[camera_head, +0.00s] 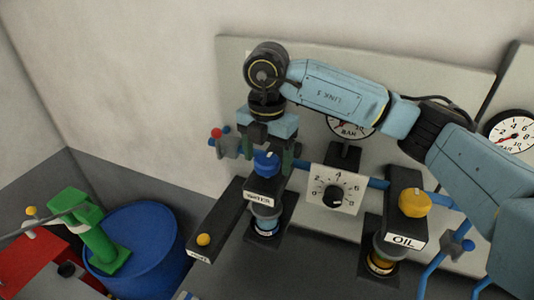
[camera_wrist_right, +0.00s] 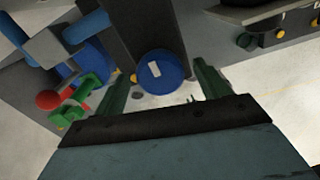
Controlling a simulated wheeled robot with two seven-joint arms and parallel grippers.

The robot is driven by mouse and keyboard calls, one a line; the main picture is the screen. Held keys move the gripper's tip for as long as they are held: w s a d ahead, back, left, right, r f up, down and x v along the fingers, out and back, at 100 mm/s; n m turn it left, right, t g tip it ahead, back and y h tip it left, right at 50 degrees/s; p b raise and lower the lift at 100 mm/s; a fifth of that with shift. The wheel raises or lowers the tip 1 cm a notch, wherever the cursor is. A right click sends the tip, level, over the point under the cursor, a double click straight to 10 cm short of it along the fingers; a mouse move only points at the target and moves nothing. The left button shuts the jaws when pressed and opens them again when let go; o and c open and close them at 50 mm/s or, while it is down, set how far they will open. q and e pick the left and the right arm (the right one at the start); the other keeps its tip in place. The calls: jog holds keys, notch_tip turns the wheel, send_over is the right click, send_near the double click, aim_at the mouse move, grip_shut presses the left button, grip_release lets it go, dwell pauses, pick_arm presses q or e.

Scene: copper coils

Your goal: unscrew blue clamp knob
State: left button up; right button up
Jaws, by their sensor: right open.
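The blue clamp knob (camera_head: 266,164) sits on top of the black block labelled WATER (camera_head: 262,192). In the right wrist view the round blue knob (camera_wrist_right: 160,72) has a small white mark and lies between the two green fingers. My right gripper (camera_head: 268,160) comes down from above, with its fingers on either side of the knob. It is open, and gaps show between the fingers and the knob. The right wrist view shows the same gripper (camera_wrist_right: 168,88). My left gripper is not in view.
A yellow knob (camera_head: 414,203) tops the OIL block (camera_head: 404,240) at the right. A dial plate (camera_head: 335,190) stands between the blocks. A valve with a red ball (camera_head: 216,132) is left of my gripper. A blue barrel (camera_head: 140,245) stands at the lower left.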

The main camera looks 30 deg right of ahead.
jog(key=shift+c, duration=0.8)
jog(key=c, duration=0.8)
